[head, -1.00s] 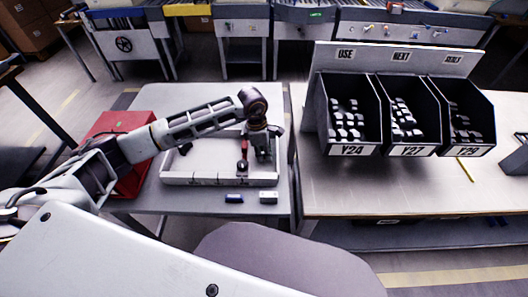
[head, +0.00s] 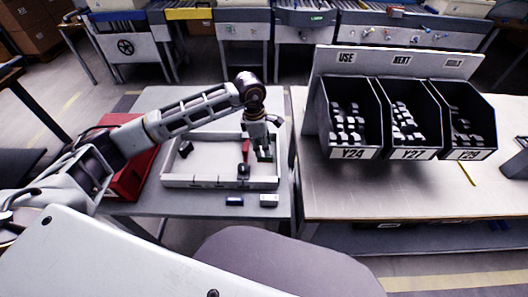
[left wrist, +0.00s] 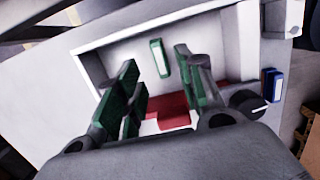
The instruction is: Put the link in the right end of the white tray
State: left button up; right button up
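The white tray (head: 222,183) stands on the grey table, and its rim also shows in the left wrist view (left wrist: 90,70). A small green and white piece, which looks like the link (left wrist: 159,58), lies inside the tray by its right end wall. My left gripper (head: 265,156) is over the right end of the tray, pointing down. In the left wrist view its green-padded fingers (left wrist: 157,70) stand apart, with the link seen in the gap beyond them and no grip on it. In the head view the gripper largely hides the link. My right gripper is not in view.
A red box (head: 128,178) stands left.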

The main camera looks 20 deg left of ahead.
pick_arm(q)
notch_tip(320, 180, up, 7)
jog(key=a, duration=0.1)
jog(key=shift+s+f, duration=0.15)
jog(key=shift+s, duration=0.05)
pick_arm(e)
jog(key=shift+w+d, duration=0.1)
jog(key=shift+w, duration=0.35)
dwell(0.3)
